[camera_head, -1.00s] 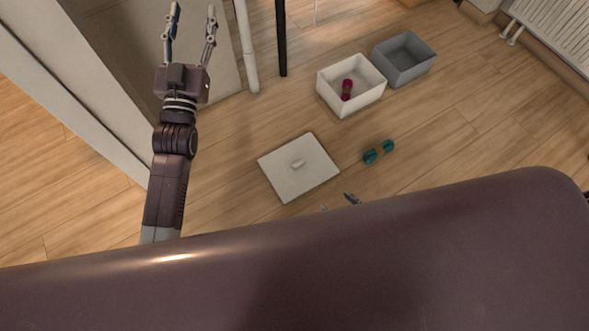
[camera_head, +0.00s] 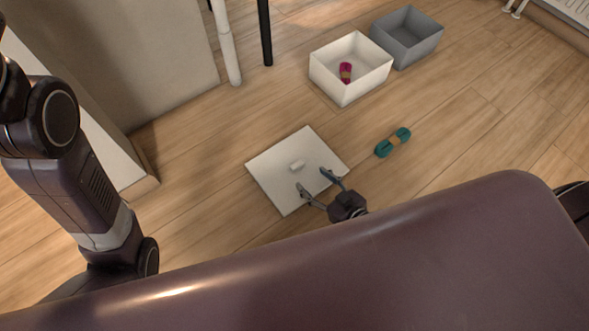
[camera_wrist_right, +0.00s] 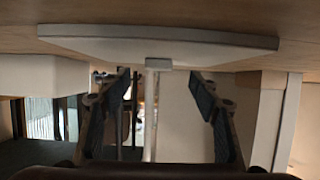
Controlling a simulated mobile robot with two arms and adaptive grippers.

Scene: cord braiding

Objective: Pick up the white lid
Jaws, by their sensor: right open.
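The white lid (camera_head: 275,183), a square plate, lies flat on the wooden floor in the head view. A small pale handle (camera_head: 297,165) stands up at its middle. My right gripper (camera_head: 314,181) is open, its two fingertips over the lid's near right part, close to the handle. In the right wrist view the lid (camera_wrist_right: 160,42) spans the top, and its handle (camera_wrist_right: 158,64) shows between the spread fingers (camera_wrist_right: 160,80) without visible contact. My left arm shows at the left of the head view, but its gripper is out of frame.
A white open box (camera_head: 346,94) holding a magenta cord bundle (camera_head: 345,71) stands beyond the lid, beside a grey open box (camera_head: 417,49). A teal cord bundle (camera_head: 393,142) lies on the floor right of the lid. A white post (camera_head: 228,50) and black post (camera_head: 265,35) stand behind.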

